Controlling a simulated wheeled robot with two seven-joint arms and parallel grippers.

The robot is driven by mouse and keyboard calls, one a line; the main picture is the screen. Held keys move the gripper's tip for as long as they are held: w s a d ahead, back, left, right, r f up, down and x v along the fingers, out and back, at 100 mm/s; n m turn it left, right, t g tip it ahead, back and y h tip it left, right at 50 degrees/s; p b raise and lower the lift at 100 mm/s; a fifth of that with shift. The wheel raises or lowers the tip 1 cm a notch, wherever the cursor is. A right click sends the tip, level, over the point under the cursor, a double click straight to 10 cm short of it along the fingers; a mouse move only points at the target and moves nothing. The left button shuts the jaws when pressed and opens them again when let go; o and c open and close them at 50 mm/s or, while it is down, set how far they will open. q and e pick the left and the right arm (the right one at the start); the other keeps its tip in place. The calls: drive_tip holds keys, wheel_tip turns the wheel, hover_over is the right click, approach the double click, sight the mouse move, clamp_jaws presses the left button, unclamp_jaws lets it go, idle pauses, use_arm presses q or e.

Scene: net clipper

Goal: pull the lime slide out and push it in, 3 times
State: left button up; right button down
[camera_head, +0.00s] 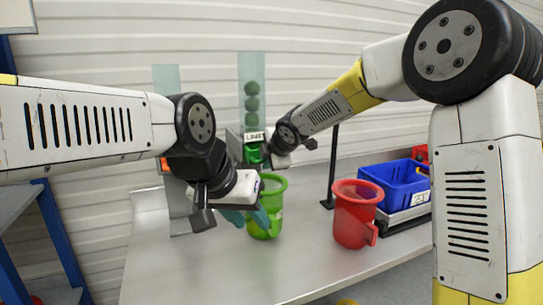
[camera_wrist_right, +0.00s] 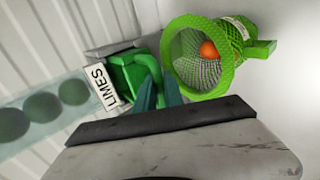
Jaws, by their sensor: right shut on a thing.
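The lime slide is a green block with a handle (camera_head: 253,154) under the LIMES label, below a clear tube of green limes (camera_head: 252,97). In the right wrist view the green slide (camera_wrist_right: 128,78) sits beside the label, at the fingertips. My right gripper (camera_head: 266,153) is shut on the slide's handle; its teal fingers (camera_wrist_right: 158,95) partly hide the grip. My left gripper (camera_head: 248,217) has its teal fingers apart and empty, in front of the green net cup. How far the slide is out is hard to tell.
The green net cup (camera_head: 270,190) stands below the slide; an orange ball (camera_wrist_right: 208,49) shows in it. A red cup (camera_head: 354,222), a blue bin (camera_head: 391,187) and a dark post (camera_head: 333,170) stand to the right. The front of the table (camera_head: 200,275) is clear.

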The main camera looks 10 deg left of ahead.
drive_tip(key=shift+w+a+r, duration=0.15)
drive_tip(key=shift+w+a, duration=0.6)
drive_tip(key=shift+w, duration=0.3)
drive_tip(key=shift+w+a+r, duration=0.15)
drive_tip(key=shift+w+a, duration=0.55)
drive_tip(key=shift+w, duration=0.35)
drive_tip(key=shift+s+d, duration=0.1)
drive_tip(key=shift+s, duration=0.05)
drive_tip(key=shift+s+d, duration=0.95)
drive_tip(key=shift+s, duration=0.45)
drive_tip(key=shift+s+d, duration=0.9)
drive_tip(key=shift+s, duration=0.5)
drive_tip(key=shift+s+d, duration=0.95)
drive_tip(key=shift+s, duration=0.45)
drive_tip(key=shift+w, duration=0.1)
drive_tip(key=w+a, duration=0.4)
drive_tip(key=w, duration=0.1)
drive_tip(key=w+a, duration=0.1)
drive_tip(key=w, duration=0.2)
drive_tip(key=shift+w+a, duration=0.15)
drive_tip(key=shift+a, duration=0.25)
